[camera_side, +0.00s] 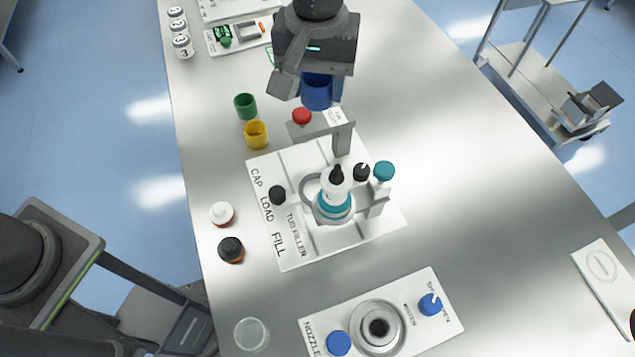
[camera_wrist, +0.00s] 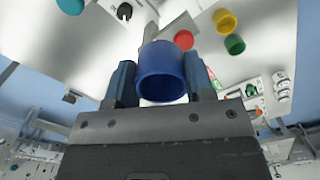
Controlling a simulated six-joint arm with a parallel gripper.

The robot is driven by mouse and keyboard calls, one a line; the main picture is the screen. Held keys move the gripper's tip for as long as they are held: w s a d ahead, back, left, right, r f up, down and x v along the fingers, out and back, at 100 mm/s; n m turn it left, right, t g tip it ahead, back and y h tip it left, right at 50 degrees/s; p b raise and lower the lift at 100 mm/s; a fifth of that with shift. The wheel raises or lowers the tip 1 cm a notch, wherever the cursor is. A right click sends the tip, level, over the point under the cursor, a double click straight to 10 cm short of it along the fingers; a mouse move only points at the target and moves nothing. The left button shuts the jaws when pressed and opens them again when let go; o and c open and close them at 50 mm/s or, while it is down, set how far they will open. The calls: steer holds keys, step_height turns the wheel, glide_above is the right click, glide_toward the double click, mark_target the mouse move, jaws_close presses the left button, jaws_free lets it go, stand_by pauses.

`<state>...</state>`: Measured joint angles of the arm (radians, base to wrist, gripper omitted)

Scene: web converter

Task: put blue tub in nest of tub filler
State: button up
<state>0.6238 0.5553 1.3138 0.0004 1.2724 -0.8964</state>
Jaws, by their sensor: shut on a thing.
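The blue tub (camera_side: 316,92) is held by my gripper (camera_side: 308,84) above the table, behind the tub filler. In the wrist view the blue tub (camera_wrist: 162,72) sits between the two fingers of my gripper (camera_wrist: 162,82), which is shut on it. The tub filler (camera_side: 326,212) is a white panel with CAP, LOAD and FILL labels. A white and teal bottle (camera_side: 335,192) stands over its right part, with a grey ring beside it.
A green tub (camera_side: 245,106) and a yellow tub (camera_side: 256,134) stand left of the filler's back. White-topped (camera_side: 221,214) and black-topped (camera_side: 231,249) jars stand at its left. A nozzle station (camera_side: 380,325) is in front. The table's right side is mostly clear.

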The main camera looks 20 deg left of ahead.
mark_target(317, 100)
steer(key=s, duration=0.1)
steer(key=s+d+n, duration=0.1)
steer(key=shift+s+d, duration=0.2)
steer(key=shift+s, duration=0.2)
step_height(317, 100, down, 16)
steer(key=shift+f, duration=2.6)
steer(key=shift+f, duration=0.15)
steer(key=o, duration=1)
